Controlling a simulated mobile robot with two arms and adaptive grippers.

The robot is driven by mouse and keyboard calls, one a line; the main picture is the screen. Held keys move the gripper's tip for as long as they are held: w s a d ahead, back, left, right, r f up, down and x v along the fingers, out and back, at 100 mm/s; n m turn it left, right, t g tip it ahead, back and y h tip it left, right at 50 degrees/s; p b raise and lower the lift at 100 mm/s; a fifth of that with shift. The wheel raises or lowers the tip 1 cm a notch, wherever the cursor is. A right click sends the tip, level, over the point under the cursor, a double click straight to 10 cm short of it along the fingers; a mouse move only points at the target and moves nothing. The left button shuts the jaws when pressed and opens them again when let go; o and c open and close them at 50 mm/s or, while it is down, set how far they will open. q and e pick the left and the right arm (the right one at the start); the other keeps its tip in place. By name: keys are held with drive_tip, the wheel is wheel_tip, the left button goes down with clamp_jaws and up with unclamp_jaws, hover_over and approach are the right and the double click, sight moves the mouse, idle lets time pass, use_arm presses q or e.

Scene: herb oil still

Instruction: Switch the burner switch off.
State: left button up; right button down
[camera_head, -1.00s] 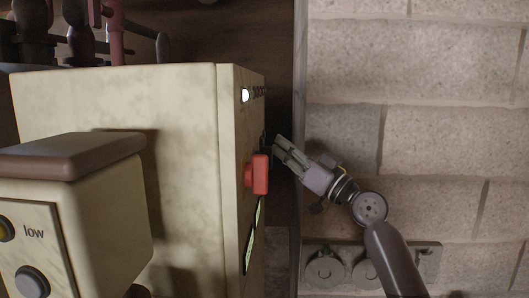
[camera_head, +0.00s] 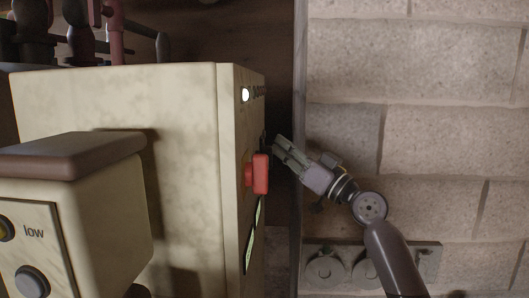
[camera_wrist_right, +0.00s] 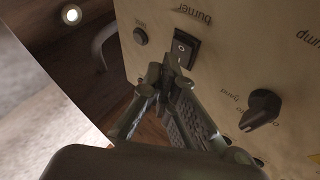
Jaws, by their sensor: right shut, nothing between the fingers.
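The burner switch (camera_wrist_right: 185,48) is a black rocker on a cream panel in the right wrist view, beside the upside-down word "burner". Which way it is tipped is hard to tell. My right gripper (camera_wrist_right: 167,68) is shut and empty, its fingertips right at the lower end of the switch; whether they touch it I cannot tell. In the head view my right gripper (camera_head: 277,143) points left at the edge-on control face of the cream cabinet (camera_head: 185,150), just above the red knob. My left gripper is not in view.
A red knob (camera_head: 260,174) sticks out below the fingertips. The right wrist view shows a round button (camera_wrist_right: 140,36) and a black dial (camera_wrist_right: 262,108) near the switch. A white lamp (camera_head: 245,95) glows on the cabinet. A block wall (camera_head: 440,140) stands at right.

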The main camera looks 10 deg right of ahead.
drive_tip(key=shift+a, duration=0.1)
drive_tip(key=shift+w+a, duration=0.1)
drive_tip(key=shift+a, duration=0.25)
drive_tip(key=shift+w+a+f, duration=0.1)
drive_tip(key=shift+a, duration=0.2)
idle(0.8)
drive_tip(key=shift+d+b, duration=0.1)
drive_tip(key=shift+b, duration=0.25)
drive_tip(key=shift+s+d+b, duration=0.25)
drive_tip(key=shift+d+b, duration=0.1)
drive_tip(key=shift+d, duration=0.3)
